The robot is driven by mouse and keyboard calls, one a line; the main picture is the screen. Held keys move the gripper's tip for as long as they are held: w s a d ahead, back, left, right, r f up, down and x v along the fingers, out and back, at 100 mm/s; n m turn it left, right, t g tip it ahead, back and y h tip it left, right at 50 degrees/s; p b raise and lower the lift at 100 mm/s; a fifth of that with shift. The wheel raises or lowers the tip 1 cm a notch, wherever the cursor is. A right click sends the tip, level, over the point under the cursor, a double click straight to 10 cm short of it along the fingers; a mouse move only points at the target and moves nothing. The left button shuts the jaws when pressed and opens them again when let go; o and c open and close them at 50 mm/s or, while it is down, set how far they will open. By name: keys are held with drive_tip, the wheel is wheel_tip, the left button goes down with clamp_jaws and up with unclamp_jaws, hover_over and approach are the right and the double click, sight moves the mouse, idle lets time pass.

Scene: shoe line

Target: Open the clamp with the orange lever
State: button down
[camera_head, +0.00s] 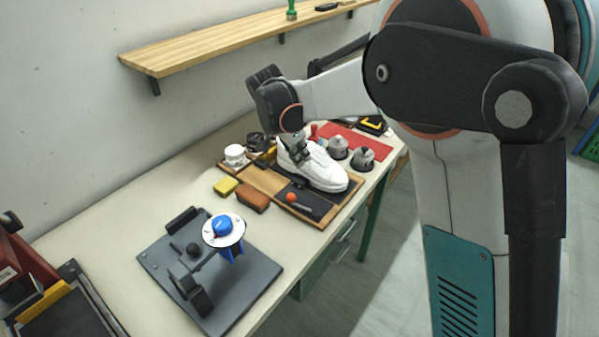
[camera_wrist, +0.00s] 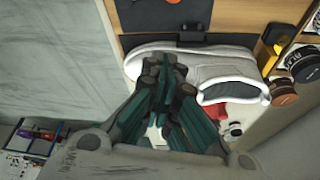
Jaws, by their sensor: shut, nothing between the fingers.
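A small orange ball-shaped knob (camera_head: 291,197) with a short grey bar beside it shows on a dark plate (camera_head: 318,207) at the near edge of the wooden board in the head view. I take it for the orange lever; the clamp's form is too small to make out. A white shoe (camera_head: 325,172) lies on the board behind it and also shows in the wrist view (camera_wrist: 220,72). My gripper (camera_head: 302,157) is shut and empty, pointing down over the shoe, apart from the orange knob. In the wrist view its fingertips (camera_wrist: 165,65) cover part of the shoe.
Grey knobbed pieces (camera_head: 362,158) stand by a red mat to the right. Bare table lies at the left.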

drive_tip(key=b+x, duration=0.3)
drive_tip(key=x, duration=0.6)
drive_tip(key=shift+w+d+f, duration=0.15)
drive_tip(key=shift+f, duration=0.15)
drive_tip(key=shift+s+a+f+b, duration=0.35)
drive_tip(key=shift+s+a, duration=0.15)
drive_tip(key=shift+a, duration=0.25)
drive_tip(key=shift+s+a+f+b, duration=0.2)
drive_tip(key=shift+s+a+f, duration=0.1)
drive_tip(key=shift+s+a, duration=0.35)
drive_tip(key=shift+a, duration=0.15)
